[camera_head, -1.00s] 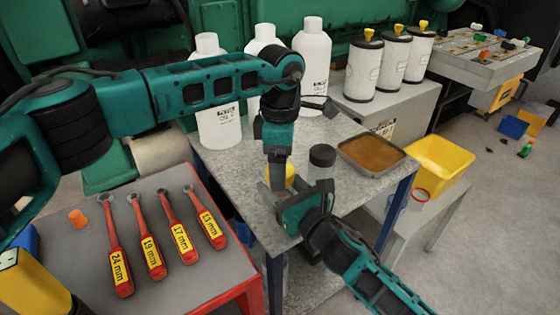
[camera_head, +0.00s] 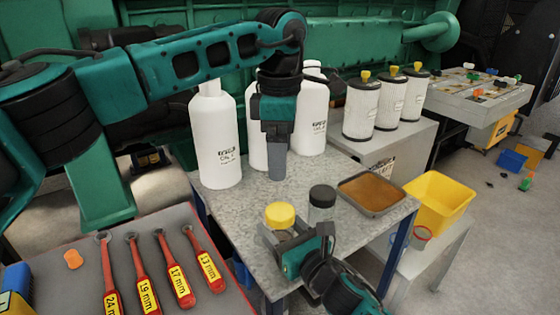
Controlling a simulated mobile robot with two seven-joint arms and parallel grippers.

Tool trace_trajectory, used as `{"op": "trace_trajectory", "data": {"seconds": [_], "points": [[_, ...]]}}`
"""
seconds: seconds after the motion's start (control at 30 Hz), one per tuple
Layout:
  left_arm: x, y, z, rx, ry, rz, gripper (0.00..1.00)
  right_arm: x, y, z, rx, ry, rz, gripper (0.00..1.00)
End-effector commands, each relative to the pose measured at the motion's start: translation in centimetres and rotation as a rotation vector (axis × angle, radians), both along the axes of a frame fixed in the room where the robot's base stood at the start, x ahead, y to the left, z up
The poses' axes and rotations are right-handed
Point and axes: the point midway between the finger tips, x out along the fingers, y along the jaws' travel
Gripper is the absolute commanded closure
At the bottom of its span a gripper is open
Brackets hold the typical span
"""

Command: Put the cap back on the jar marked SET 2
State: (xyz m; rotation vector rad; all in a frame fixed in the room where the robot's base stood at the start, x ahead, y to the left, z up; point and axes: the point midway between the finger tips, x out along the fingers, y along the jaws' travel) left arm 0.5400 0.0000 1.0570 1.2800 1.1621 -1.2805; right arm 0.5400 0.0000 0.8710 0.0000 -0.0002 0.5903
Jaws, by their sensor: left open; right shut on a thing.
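A yellow cap (camera_head: 280,215) sits on top of a small clear jar near the front edge of the grey table (camera_head: 235,220). I cannot tell whether the cap is screwed down. My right gripper (camera_head: 285,243) is shut on this jar and hides most of its body. A second clear jar (camera_head: 321,214) with a black cap (camera_head: 322,196) stands just to its right. No SET marking is readable on either jar. My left gripper (camera_head: 277,172) is open and empty, pointing down above and behind the yellow cap, apart from it.
White bottles (camera_head: 217,135) stand at the back of the table, partly behind my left arm. A brown-filled tray (camera_head: 371,193) lies right of the jars, with a yellow bin (camera_head: 437,200) beyond. Red-handled wrenches (camera_head: 145,275) lie on a side table at left.

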Motion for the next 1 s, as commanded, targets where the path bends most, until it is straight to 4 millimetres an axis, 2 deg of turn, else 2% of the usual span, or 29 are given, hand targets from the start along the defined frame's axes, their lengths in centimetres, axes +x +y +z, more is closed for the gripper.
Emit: {"op": "trace_trajectory", "data": {"seconds": [0.2,0.23,0.5,0.83,1.0], "points": [[0.0,0.0,0.0,0.0,0.0,0.0,0.15,0.0,0.0,0.0,-0.001,0.001,0.0,1.0],[0.0,0.0,0.0,0.0,0.0,0.0,0.15,0.0,0.0,0.0,-0.001,0.001,0.0,0.34],[0.0,0.0,0.0,0.0,0.0,0.0,0.15,0.0,0.0,0.0,0.0,0.0,0.0,0.09],[0.0,0.0,0.0,0.0,0.0,0.0,0.15,-0.3,-0.2,-0.1,-0.001,0.001,0.0,0.08],[0.0,0.0,0.2,0.0,0.0,0.0,0.15,-2.2,-1.5,-0.1,-0.003,0.003,0.0,0.08]]}}
